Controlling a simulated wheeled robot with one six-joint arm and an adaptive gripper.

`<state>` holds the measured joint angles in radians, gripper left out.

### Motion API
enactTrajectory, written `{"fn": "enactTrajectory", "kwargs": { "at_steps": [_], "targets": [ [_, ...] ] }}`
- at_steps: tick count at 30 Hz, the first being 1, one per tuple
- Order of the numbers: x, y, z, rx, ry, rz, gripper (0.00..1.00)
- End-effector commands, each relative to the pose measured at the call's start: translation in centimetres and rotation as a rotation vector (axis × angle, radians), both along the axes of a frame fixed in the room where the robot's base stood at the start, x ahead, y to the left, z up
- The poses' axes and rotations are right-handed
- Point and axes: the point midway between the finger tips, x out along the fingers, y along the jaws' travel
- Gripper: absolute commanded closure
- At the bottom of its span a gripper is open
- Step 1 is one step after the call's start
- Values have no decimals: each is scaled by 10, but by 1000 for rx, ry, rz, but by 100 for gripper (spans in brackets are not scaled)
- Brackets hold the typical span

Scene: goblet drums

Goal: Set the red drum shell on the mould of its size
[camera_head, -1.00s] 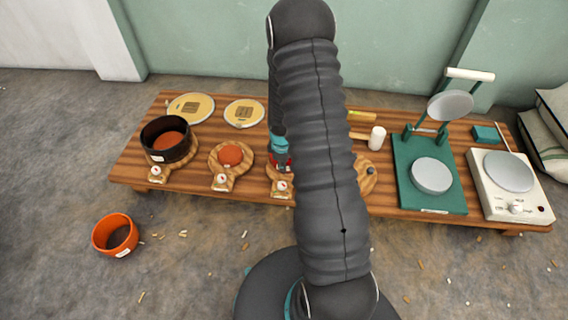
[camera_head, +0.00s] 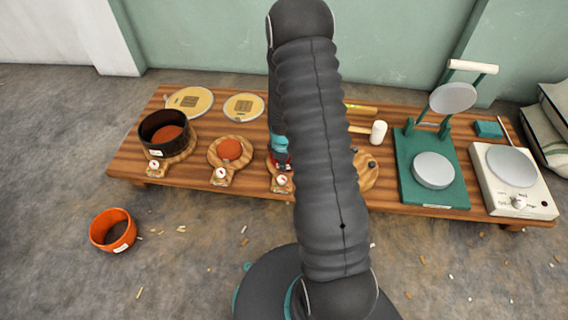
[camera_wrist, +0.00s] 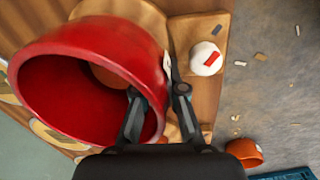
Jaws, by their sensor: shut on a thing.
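The red drum shell (camera_wrist: 62,60) fills the left of the wrist view, tilted in that picture with its wide mouth facing the camera. My gripper (camera_wrist: 160,93) is shut on its wall, one finger inside and one outside. In the head view only a small red part of the shell (camera_head: 283,161) shows beside my arm, over the third wooden mould (camera_head: 283,184). A brown mould top (camera_wrist: 108,76) shows through the shell in the wrist view. I cannot tell whether the shell touches that mould. The second mould (camera_head: 230,149) is bare.
A black shell (camera_head: 160,120) sits on the leftmost mould. A fourth wooden board (camera_head: 368,170) is partly behind my arm. An orange shell (camera_head: 112,230) stands on the floor. A mallet (camera_head: 378,132), green press (camera_head: 433,197) and white hotplate (camera_head: 512,190) occupy the right.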

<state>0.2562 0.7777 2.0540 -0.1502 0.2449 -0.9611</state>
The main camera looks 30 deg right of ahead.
Motion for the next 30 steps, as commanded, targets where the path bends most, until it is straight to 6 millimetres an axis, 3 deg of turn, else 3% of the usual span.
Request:
{"fn": "enactTrajectory", "kwargs": {
  "at_steps": [1,3,5,6,14,19,30],
  "targets": [
    [0,0,-1,-1,-1,0,100],
    [0,0,0,-1,-1,0,78],
    [0,0,0,-1,-1,0,63],
    [0,0,0,-1,-1,0,61],
    [0,0,0,0,0,0,61],
    [0,0,10,-1,-1,-1,61],
    [-4,4,75,-1,-4,0,61]
  ]
}}
